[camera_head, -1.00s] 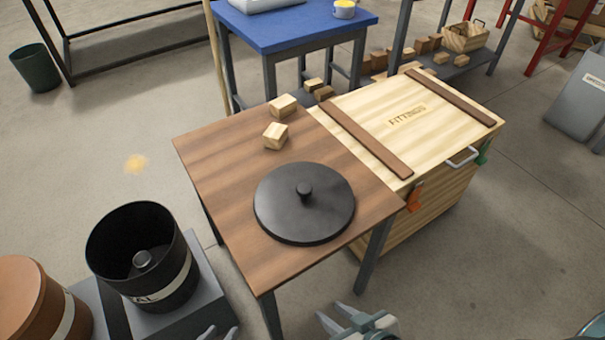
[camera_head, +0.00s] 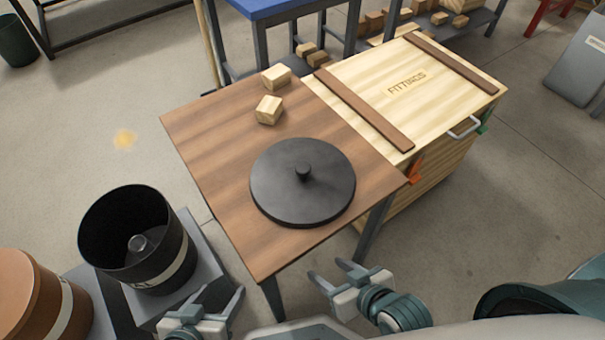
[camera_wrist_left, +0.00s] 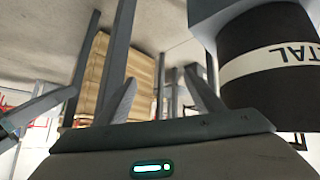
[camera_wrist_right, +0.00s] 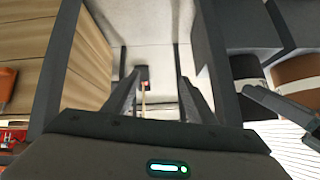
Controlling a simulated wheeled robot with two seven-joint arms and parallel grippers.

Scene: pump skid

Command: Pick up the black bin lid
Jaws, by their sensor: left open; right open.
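The black bin lid (camera_head: 330,190) is a round disc with a small knob (camera_head: 302,172) on top. It lies flat on the brown wooden table (camera_head: 205,160), near the table's front right. My left gripper (camera_head: 218,300) is open and empty, in front of the table beside the black bin; its fingers also show in the left wrist view (camera_wrist_left: 160,95). My right gripper (camera_head: 325,272) is open and empty, just off the table's front edge and below the lid in the picture; its fingers show in the right wrist view (camera_wrist_right: 158,95). Neither gripper touches the lid.
Two wood blocks (camera_head: 268,110) lie at the table's back. A wooden crate marked FITTINGS (camera_head: 440,75) adjoins the table's right side. The open black bin (camera_head: 165,255) and an orange bin (camera_head: 30,300) stand at the left front. A blue table (camera_head: 290,8) stands behind.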

